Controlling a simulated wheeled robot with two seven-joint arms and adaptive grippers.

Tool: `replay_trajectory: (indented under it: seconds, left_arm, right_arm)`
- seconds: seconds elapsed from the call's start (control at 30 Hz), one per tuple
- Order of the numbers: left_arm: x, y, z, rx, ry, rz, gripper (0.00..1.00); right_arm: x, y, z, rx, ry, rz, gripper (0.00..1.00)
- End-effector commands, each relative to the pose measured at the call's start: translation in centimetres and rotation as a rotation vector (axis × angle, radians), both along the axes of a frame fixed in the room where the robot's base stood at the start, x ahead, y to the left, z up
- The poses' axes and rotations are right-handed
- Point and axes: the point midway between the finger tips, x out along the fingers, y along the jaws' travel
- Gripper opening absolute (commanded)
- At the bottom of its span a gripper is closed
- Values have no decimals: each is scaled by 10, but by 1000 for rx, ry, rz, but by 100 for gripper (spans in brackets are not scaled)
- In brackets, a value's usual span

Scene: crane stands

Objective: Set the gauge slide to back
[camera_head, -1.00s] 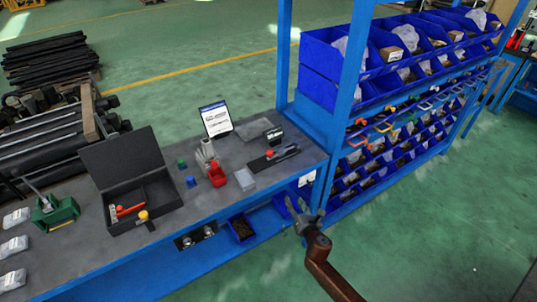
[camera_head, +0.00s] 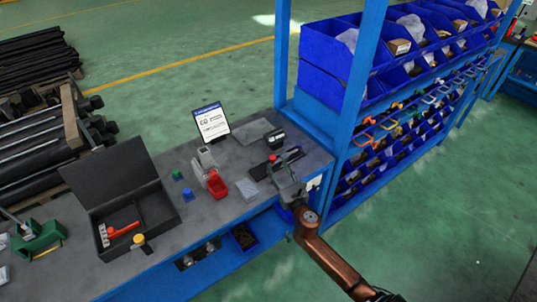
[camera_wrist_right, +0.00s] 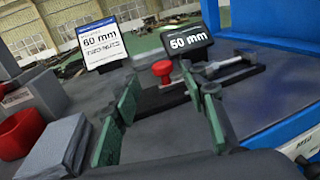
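The gauge slide is a dark flat base with a red knob (camera_head: 273,157) on the bench's right end. The knob (camera_wrist_right: 162,70) also shows in the right wrist view, beside a grey metal jaw part (camera_wrist_right: 222,66). A small black display (camera_head: 275,138) stands behind it and appears to read 50 mm in the wrist view (camera_wrist_right: 186,42). My right gripper (camera_head: 285,177) is over the bench's right end, close to the slide. In the wrist view its green finger pads (camera_wrist_right: 163,90) stand apart with nothing between them; the knob shows beyond the tips. My left gripper is out of view.
A white card (camera_head: 211,122) stands behind the slide and reads 60 mm in the wrist view (camera_wrist_right: 98,44). A red bin (camera_head: 246,188) and a grey device (camera_head: 207,162) stand left of my gripper. Blue shelving (camera_head: 365,60) rises close on the right.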

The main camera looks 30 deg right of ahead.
Motion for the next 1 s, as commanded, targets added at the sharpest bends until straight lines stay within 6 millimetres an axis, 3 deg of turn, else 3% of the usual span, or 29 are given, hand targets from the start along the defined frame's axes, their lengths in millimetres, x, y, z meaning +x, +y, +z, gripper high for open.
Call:
replay_trajectory:
  seconds: [0.33,0.5,0.8,1.0]
  left_arm:
    - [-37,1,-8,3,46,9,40]
    - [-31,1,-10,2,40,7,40]
    - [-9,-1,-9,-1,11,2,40]
    - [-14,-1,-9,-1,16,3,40]
  right_arm:
    - [51,-12,-1,3,-1,-3,40]
    - [65,-14,-1,2,1,-2,40]
    - [69,-13,-1,2,1,0,40]
    - [69,-13,-1,2,1,0,27]
